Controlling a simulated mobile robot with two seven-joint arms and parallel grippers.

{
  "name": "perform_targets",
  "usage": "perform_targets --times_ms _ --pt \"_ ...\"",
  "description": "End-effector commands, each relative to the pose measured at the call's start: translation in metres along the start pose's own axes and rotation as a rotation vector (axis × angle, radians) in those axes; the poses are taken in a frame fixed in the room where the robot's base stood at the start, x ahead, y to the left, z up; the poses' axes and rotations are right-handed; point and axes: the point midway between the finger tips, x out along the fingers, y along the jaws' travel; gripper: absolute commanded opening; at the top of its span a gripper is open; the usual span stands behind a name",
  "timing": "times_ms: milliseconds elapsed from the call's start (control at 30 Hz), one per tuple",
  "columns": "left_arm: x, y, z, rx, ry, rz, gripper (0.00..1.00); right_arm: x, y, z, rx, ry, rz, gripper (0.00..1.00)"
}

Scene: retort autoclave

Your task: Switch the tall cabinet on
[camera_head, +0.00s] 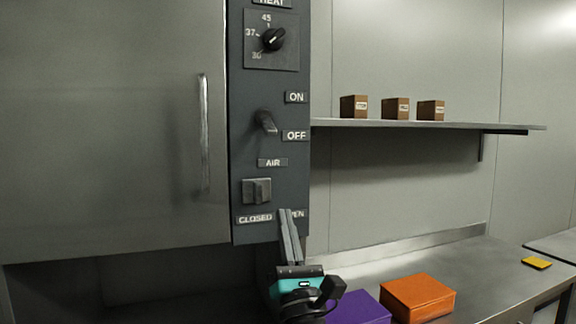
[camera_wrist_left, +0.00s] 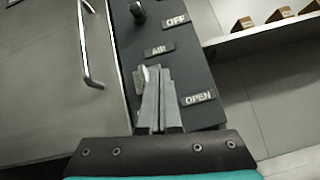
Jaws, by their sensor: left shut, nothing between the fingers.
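The tall cabinet has a large steel door (camera_head: 110,120) at the left, with a dark control panel (camera_head: 240,90) along its right side. The ON/OFF lever (camera_head: 265,122) sits mid-panel, its tip angled down towards the OFF label (camera_head: 296,135); the ON label (camera_head: 296,97) is above. The lever shows in part at the top of the left wrist view (camera_wrist_left: 138,12). My left gripper (camera_head: 287,213) is shut and empty, fingers pointing up in front of the panel's lower edge, below the lever and partly covering the OPEN label. My right gripper is out of view.
The AIR switch (camera_head: 257,191) is just up-left of my fingertips. A heat dial (camera_head: 273,40) is at the panel top. The door handle (camera_head: 204,130) stands out at the left. A shelf (camera_head: 430,124) holds small brown boxes. Orange (camera_head: 418,297) and purple (camera_head: 358,308) boxes lie below right.

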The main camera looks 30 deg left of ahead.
Motion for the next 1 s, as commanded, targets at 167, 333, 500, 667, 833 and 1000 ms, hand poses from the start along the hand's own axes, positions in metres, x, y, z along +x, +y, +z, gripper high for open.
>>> perform_targets --times_ms 167,333,500,667,833,1000 --pt "0.016 0.023 0.019 -0.163 0.013 0.072 0.0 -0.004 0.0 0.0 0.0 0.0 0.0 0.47" --pt "0.017 0.026 0.021 -0.187 0.017 0.082 0.0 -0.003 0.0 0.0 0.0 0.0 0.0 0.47" --pt "0.017 0.025 0.02 -0.184 0.016 0.08 0.0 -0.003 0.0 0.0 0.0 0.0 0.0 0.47" --pt "0.024 0.026 0.021 -0.181 0.015 0.081 0.0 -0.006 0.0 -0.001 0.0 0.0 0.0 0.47" --pt "0.051 0.029 0.022 -0.179 0.012 0.081 0.0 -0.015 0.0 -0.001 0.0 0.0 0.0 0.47" --pt "0.089 0.032 0.022 -0.177 0.012 0.081 0.0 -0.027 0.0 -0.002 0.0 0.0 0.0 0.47"
